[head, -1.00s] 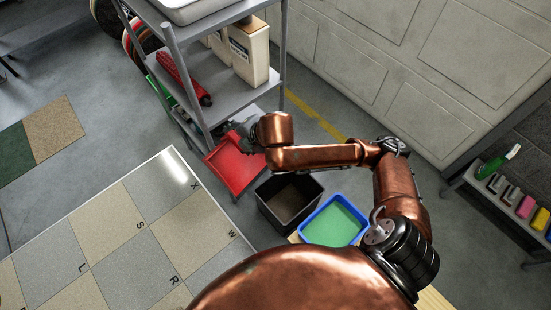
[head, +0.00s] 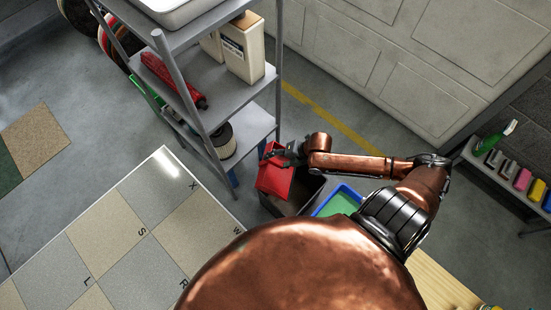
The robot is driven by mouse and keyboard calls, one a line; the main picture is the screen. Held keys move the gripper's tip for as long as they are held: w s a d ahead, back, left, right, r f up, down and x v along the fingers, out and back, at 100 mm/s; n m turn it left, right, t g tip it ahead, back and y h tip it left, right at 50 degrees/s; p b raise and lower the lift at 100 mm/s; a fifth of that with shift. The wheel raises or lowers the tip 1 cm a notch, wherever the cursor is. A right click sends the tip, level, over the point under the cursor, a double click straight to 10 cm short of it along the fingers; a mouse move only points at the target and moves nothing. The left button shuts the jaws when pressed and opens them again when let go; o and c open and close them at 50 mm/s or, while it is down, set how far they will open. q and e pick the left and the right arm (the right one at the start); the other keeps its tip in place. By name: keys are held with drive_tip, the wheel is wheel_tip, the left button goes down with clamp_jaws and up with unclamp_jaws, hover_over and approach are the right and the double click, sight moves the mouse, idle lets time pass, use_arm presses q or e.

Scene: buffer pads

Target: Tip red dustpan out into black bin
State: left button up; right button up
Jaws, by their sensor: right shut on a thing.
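The red dustpan (head: 274,179) is in the head view, right of the shelf rack, over the left part of the black bin. It looks tilted. Whether anything lies in it is too small to tell. My right gripper (head: 283,155) is shut on the dustpan at its far end. The black bin (head: 307,191) stands on the floor, partly hidden by the dustpan and my arm; its inside is dark. My left gripper is not in view.
A grey shelf rack (head: 199,102) stands close left of the dustpan, with a cylindrical filter (head: 222,140) on its lower shelf. A blue tray with a green inside (head: 338,203) sits right of the bin. A tiled board (head: 128,228) lies at the lower left.

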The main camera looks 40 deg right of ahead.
sight(261, 162)
drive_tip(key=shift+w+a+g+h, duration=0.3)
drive_tip(key=shift+w+a, duration=0.15)
drive_tip(key=shift+w, duration=0.3)
drive_tip(key=w+a+g, duration=0.1)
drive_tip(key=w+a+f+g+h+b, duration=0.1)
drive_tip(key=w, duration=0.1)
drive_tip(key=shift+w+a+f, duration=0.1)
drive_tip(key=shift+a+f, duration=0.05)
drive_tip(key=shift+w+a+f+g+h, duration=0.3)
drive_tip(key=shift+w+a+g+h, duration=0.1)
drive_tip(key=shift+w+g+h, duration=0.25)
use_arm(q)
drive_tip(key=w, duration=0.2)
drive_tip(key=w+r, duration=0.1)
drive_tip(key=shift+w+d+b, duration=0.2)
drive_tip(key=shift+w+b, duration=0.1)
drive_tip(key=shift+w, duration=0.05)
use_arm(e)
drive_tip(key=shift+w+a+f+g+h, duration=0.65)
drive_tip(key=shift+w+f+g, duration=0.2)
drive_tip(key=shift+g, duration=0.2)
